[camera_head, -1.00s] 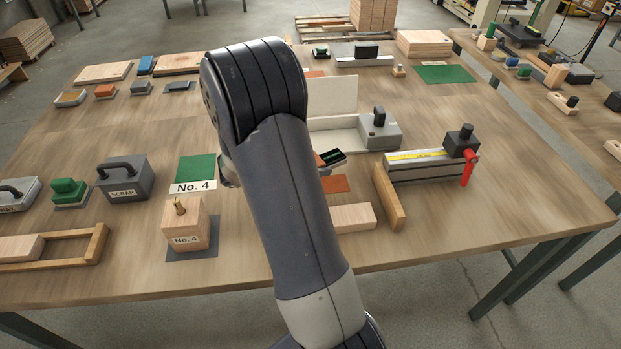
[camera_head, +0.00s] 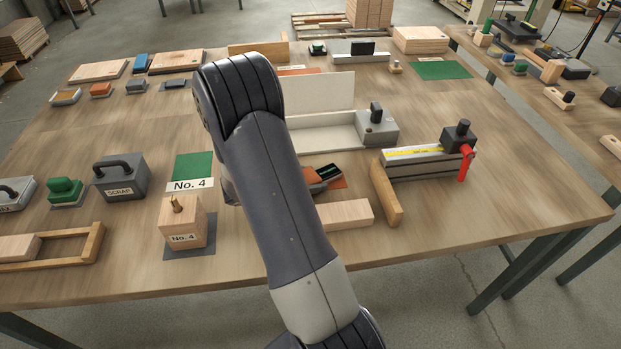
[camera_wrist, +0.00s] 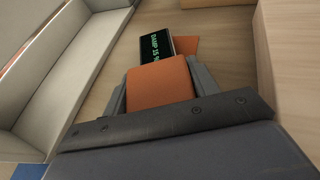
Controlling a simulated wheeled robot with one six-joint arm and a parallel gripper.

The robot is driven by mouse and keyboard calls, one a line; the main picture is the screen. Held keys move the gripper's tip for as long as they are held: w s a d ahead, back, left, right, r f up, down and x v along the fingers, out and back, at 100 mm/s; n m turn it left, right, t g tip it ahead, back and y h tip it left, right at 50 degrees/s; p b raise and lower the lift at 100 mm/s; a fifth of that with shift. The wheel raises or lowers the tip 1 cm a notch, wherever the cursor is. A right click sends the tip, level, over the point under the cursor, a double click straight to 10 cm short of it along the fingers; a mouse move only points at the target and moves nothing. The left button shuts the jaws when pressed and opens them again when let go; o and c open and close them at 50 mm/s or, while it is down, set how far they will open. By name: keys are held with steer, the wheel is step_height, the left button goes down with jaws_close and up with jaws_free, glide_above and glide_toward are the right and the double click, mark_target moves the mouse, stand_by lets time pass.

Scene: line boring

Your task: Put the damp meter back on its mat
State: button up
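The damp meter has an orange body (camera_wrist: 160,88) and a black display with green text reading "DAMP 15". My gripper (camera_wrist: 158,78) has its grey fingers on both sides of that body, shut on it. In the head view the damp meter (camera_head: 327,172) shows just right of my arm, which hides the gripper and part of the meter. The orange-brown mat (camera_head: 340,183) lies on the table by the meter, partly covered by it. A corner of the mat (camera_wrist: 186,44) shows beyond the meter in the wrist view. I cannot tell whether the meter touches it.
A wooden block (camera_head: 347,214) and an upright wooden board (camera_head: 385,195) stand close in front and right. A long pale open box (camera_head: 325,135) lies behind. A green mat labelled No. 4 (camera_head: 193,168) and a wooden block labelled No. 4 (camera_head: 182,225) are left of my arm.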

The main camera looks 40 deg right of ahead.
steer(key=o, duration=0.4)
steer(key=shift+r, duration=0.15)
steer(key=v, duration=0.7)
steer(key=shift+a+r, duration=0.15)
steer(key=shift+a, duration=0.1)
